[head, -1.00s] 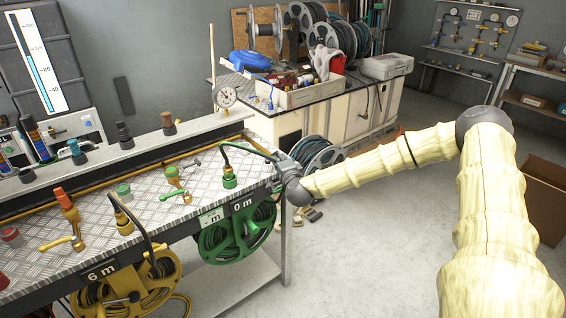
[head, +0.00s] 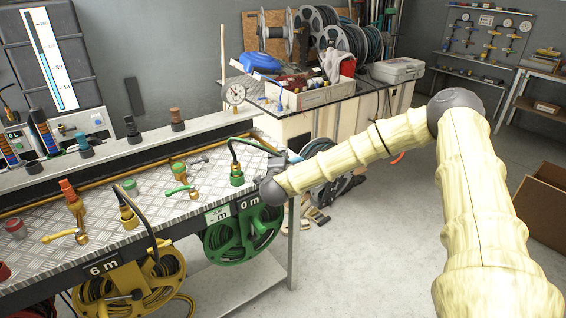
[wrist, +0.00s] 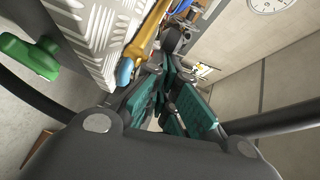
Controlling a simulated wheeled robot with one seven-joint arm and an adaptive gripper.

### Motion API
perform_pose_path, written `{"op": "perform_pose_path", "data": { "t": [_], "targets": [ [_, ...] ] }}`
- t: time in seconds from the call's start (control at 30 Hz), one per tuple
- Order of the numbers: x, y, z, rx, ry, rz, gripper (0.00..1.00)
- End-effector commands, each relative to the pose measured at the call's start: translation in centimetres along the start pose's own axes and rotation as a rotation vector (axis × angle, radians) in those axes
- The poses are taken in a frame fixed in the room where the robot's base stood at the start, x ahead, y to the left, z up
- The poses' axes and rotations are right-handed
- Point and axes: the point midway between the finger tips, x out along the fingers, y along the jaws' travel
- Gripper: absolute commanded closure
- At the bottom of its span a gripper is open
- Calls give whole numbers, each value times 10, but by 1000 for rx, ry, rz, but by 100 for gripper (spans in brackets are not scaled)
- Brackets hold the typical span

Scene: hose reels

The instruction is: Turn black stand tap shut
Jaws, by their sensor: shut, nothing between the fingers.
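A small tap with a dark grey lever (head: 198,161) stands toward the back of the tread-plate bench, behind a brass tap with a green lever (head: 178,191). It is the only dark-levered tap I can pick out, and its exact lever position is too small to tell. My gripper (wrist: 172,78) has teal pads and is shut and empty. In the head view it is mostly hidden behind my wrist at the bench's right end. In the wrist view it points along the bench edge, beside a yellow bar with a pale blue end (wrist: 125,72). No dark tap is clearly identifiable there.
A green hose connector (head: 237,176) with an arching black hose stands close to my wrist. A yellow tap with a red top (head: 72,200) is farther left. Green (head: 240,235) and yellow (head: 125,290) reels hang below. A gauge (head: 235,94) stands behind.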

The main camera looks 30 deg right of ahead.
Motion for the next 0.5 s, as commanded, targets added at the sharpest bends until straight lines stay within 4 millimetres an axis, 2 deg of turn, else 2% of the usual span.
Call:
{"op": "perform_pose_path", "data": {
  "t": [0.5],
  "targets": [
    [1, -1, 7, -1, -3, 0, 100]
  ]
}}
